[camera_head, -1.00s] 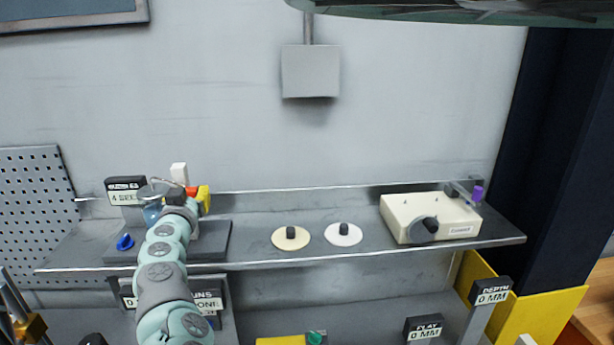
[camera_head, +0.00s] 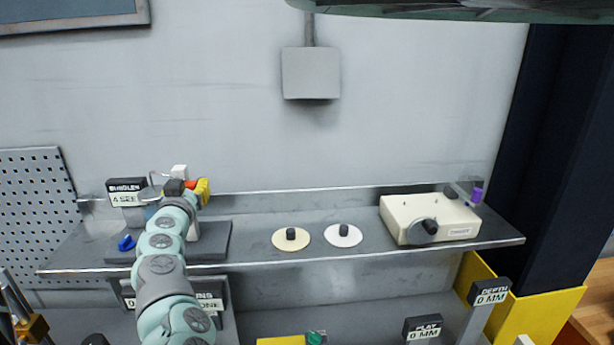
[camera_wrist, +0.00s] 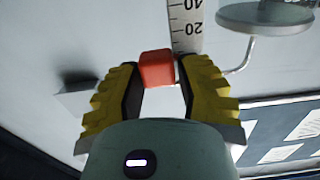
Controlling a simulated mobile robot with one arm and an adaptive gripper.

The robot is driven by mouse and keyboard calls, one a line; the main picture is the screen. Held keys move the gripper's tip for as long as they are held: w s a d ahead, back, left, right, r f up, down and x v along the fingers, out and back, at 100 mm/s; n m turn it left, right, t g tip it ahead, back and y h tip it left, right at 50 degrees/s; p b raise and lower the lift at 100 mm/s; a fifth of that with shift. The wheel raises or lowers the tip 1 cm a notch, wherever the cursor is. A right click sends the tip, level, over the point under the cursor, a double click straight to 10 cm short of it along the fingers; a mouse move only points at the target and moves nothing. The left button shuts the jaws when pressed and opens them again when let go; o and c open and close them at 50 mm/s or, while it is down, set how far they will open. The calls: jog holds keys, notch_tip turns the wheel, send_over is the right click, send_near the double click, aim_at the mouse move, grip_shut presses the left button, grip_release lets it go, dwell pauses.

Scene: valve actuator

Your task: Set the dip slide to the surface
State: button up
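The dip slide appears to be the red block (camera_wrist: 157,69) in front of a white scale (camera_wrist: 187,28) marked 20 and 40 in the wrist view. The yellow fingers of my gripper (camera_wrist: 158,72) stand at both sides of the block, with no clear gap, and look closed on it. In the head view my gripper (camera_head: 190,188) is at the stand on the left of the shelf, and my arm hides much of the stand. A thin wire and a round grey disc (camera_wrist: 265,16) show beside the scale. The liquid surface is hidden.
The shelf (camera_head: 262,263) holds a cream disc (camera_head: 291,239), a white disc (camera_head: 343,235) and a cream box (camera_head: 430,217). A blue knob (camera_head: 127,243) and a sign reading bubbles (camera_head: 127,191) are left of my arm. The shelf is clear between the stand and discs.

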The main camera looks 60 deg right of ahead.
jog(key=o, duration=0.4)
jog(key=shift+o, duration=0.2)
jog(key=shift+s, duration=0.1)
jog(key=v, duration=1.1)
jog(key=shift+s+a, duration=0.3)
jog(key=shift+w+a, duration=0.1)
